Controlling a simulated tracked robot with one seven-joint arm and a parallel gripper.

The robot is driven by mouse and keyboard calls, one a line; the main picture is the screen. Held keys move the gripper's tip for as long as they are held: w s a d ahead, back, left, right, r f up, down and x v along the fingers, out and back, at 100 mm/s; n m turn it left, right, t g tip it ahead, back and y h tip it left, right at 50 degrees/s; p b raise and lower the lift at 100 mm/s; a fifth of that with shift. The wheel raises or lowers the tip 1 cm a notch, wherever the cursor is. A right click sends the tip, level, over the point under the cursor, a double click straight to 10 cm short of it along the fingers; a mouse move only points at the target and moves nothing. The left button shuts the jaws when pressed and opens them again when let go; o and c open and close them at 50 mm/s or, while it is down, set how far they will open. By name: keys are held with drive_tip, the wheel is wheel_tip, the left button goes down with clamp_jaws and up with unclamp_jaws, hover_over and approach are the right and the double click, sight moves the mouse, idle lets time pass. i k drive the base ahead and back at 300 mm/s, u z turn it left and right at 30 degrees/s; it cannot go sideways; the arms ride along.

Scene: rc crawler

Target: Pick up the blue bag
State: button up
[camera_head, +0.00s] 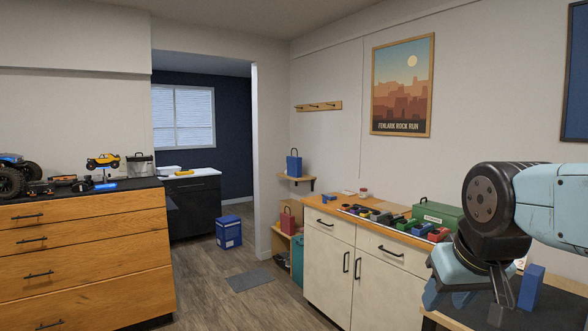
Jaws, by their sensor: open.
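The blue bag (294,165) stands upright on a small wooden wall shelf, beyond the left end of the white cabinet. Its handle sticks up from its top. My gripper (500,302) is at the lower right, low over a dark surface. It is far from the bag and open, with nothing seen between its fingers. My arm partly hides the gripper, and its fingers are hard to make out.
A small blue block (531,287) stands beside my gripper. The wood-topped cabinet (330,268) carries tools and a green case (437,215). A red bag (291,221) is below the shelf (299,180). A blue box (228,232) stands on the floor, which has clear room.

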sight(294, 164)
drive_tip(key=u, duration=0.6)
drive_tip(key=i, duration=6.2)
drive_tip(key=z, duration=0.05)
